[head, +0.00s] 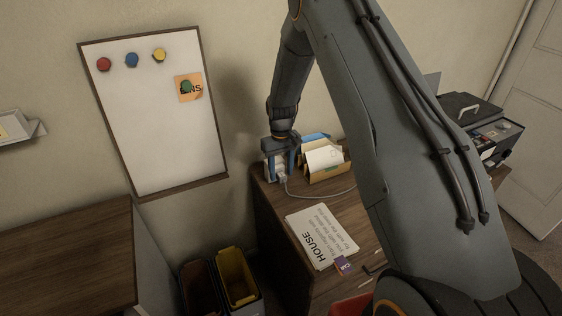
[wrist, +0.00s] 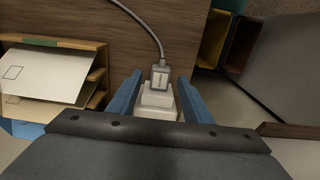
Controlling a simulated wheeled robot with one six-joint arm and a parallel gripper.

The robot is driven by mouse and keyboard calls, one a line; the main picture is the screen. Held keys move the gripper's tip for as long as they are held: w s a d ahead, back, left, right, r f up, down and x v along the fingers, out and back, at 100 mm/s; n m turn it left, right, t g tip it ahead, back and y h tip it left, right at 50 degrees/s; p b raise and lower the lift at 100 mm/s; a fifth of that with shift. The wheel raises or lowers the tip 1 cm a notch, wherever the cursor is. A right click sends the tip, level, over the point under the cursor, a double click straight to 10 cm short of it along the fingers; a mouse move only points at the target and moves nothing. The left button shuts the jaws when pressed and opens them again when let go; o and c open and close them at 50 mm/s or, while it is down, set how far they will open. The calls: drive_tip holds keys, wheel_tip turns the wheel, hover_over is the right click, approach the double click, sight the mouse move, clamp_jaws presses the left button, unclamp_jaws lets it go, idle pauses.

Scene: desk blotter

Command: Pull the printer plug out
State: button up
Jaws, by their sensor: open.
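The grey printer plug (wrist: 160,75) sits at the end of a white socket block (wrist: 158,101) in the wrist view, and its grey cable curves away over the desk. In the head view the plug (head: 283,179) shows small, low in front of my gripper. My gripper (wrist: 160,80) is open, with one blue finger on each side of the socket block and plug. Gaps show between the fingers and the plug. My gripper also shows in the head view (head: 281,167), pointing down over the desk's back corner. The lower part of the socket block is hidden by my gripper's body.
A wooden letter holder (head: 328,172) with envelopes stands close to the right of my gripper. A paper sheet (head: 318,238) lies on the desk. The printer (head: 487,135) is at the far right. Bins (head: 237,278) stand beside the desk, and a whiteboard (head: 155,125) hangs behind.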

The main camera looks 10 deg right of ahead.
drive_tip(key=shift+f, duration=0.6)
drive_tip(key=c, duration=1.1)
drive_tip(key=shift+s+d+p, duration=0.2)
drive_tip(key=shift+s+p, duration=0.45)
drive_tip(key=shift+s, duration=0.4)
drive_tip(key=shift+s+d+p, duration=0.25)
drive_tip(key=shift+s+p, duration=0.45)
drive_tip(key=shift+s, duration=0.4)
drive_tip(key=shift+s+d+p, duration=0.2)
drive_tip(key=shift+s+p, duration=0.45)
drive_tip(key=shift+s, duration=0.4)
drive_tip(key=shift+c, duration=0.2)
drive_tip(key=shift+r+p, duration=0.95)
drive_tip(key=shift+r, duration=1.1)
